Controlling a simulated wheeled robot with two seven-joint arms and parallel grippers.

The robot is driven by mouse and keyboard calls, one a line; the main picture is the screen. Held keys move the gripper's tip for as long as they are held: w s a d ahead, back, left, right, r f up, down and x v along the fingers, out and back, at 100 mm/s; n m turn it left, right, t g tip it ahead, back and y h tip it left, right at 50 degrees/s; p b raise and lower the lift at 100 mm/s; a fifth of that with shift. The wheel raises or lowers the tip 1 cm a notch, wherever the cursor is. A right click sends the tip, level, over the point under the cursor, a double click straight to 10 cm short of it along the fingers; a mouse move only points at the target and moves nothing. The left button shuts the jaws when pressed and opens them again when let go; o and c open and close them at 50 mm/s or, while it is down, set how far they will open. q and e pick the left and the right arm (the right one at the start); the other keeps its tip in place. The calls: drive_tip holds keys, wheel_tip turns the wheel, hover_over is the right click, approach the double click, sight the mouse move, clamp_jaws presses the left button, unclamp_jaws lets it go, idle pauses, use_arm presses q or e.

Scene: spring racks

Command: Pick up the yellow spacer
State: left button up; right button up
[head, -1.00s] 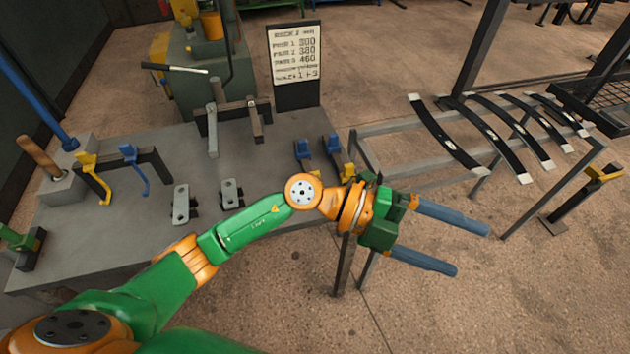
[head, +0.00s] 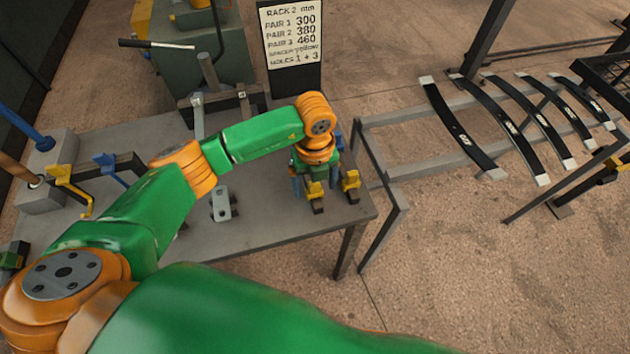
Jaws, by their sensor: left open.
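A yellow spacer (head: 315,191) stands on a small dark base near the right front corner of the workbench. A second yellow spacer (head: 350,181) stands just to its right. My left gripper (head: 314,181) points down over the first yellow spacer and is open, with one blue finger at each side of it. I cannot tell whether the fingers touch it. A blue spacer (head: 339,139) shows partly behind my left wrist; the arm hides what else stands there. My right gripper is out of view.
The grey workbench (head: 270,228) has a bracketed plate (head: 221,204) and yellow and blue hooks at left. A sign (head: 291,35) reads "spacer yellow, holes 1 + 3". A rack (head: 400,128) with several dark leaf springs (head: 462,130) stands at right.

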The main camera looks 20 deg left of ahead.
sight(314, 188)
use_arm(q)
wheel_tip(314, 188, down, 2)
drive_tip(key=shift+a+f, duration=0.1)
drive_tip(key=shift+f, duration=0.05)
drive_tip(key=shift+w+a+f, duration=0.15)
drive_tip(key=shift+w+f, duration=0.15)
drive_tip(key=shift+w, duration=0.1)
drive_tip(key=shift+s+r, duration=0.2)
drive_tip(key=c, duration=1.1)
drive_tip(key=shift+w, duration=0.1)
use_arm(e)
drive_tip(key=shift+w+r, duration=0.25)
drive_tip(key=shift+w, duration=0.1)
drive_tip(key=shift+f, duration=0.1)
use_arm(q)
drive_tip(key=shift+r+b, duration=0.35)
drive_tip(key=shift+b, duration=0.15)
drive_tip(key=w+d+r+b, duration=0.2)
drive_tip(key=d+r, duration=0.4)
drive_tip(key=w+d+r+b, duration=0.2)
drive_tip(key=d+r, duration=0.4)
drive_tip(key=d, duration=0.1)
drive_tip(key=shift+w+d+r, duration=0.15)
drive_tip(key=shift+w+d, duration=0.05)
drive_tip(key=shift+w, duration=0.05)
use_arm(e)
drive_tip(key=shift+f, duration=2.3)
